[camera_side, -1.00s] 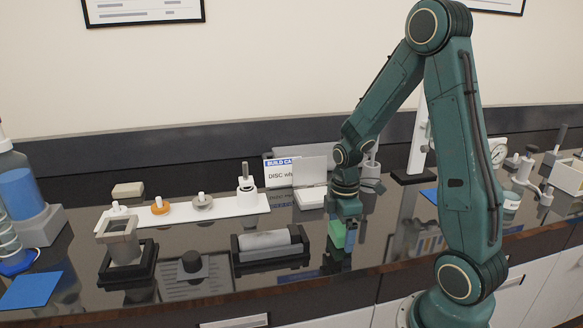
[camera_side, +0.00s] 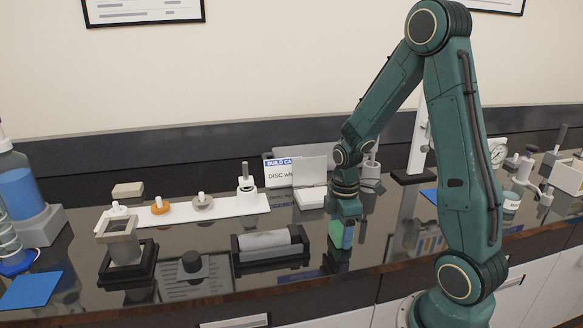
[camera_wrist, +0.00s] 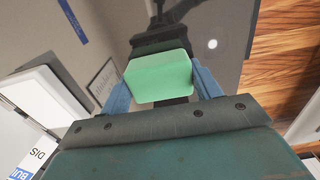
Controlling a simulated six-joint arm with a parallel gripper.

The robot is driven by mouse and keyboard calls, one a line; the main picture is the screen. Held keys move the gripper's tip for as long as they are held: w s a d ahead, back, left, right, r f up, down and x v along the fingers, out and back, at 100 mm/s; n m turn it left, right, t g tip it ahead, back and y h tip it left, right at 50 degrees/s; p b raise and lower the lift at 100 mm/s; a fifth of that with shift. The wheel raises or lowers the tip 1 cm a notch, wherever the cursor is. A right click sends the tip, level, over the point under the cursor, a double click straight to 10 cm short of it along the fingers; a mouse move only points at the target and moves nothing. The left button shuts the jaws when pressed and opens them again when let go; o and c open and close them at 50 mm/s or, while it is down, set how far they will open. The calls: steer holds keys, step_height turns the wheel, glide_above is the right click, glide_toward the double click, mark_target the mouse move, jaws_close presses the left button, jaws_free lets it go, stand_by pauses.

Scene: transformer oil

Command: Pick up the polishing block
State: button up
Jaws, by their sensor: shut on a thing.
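The polishing block is the green block (camera_side: 336,232) at the end of my arm in the side view, partly hidden by the gripper. It also shows in the wrist view as a pale green rounded block (camera_wrist: 158,78). My gripper (camera_side: 344,236) is shut on it, with one blue finger on each side of the block in the wrist view (camera_wrist: 160,88). The block is near the front of the dark glossy bench. Whether its underside touches anything below is hard to tell.
A black cradle with a grey cylinder (camera_side: 265,240) stands just left of my gripper. Behind are a white box (camera_side: 310,196) and a "BUILD CA..." sign (camera_side: 278,173). A white strip (camera_side: 225,208) carries several small knobbed parts. The bench's front edge is close.

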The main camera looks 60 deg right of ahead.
mark_target(339, 225)
steer(key=shift+r, duration=0.1)
step_height(339, 225, up, 20)
stand_by(0.8)
stand_by(0.3)
steer(key=o, duration=0.4)
steer(key=c, duration=0.3)
steer(key=w+d+f+m, duration=0.9)
steer(key=w+d, duration=0.3)
steer(key=w, duration=0.2)
steer(key=shift+d+f, duration=0.4)
steer(key=shift+f, duration=0.45)
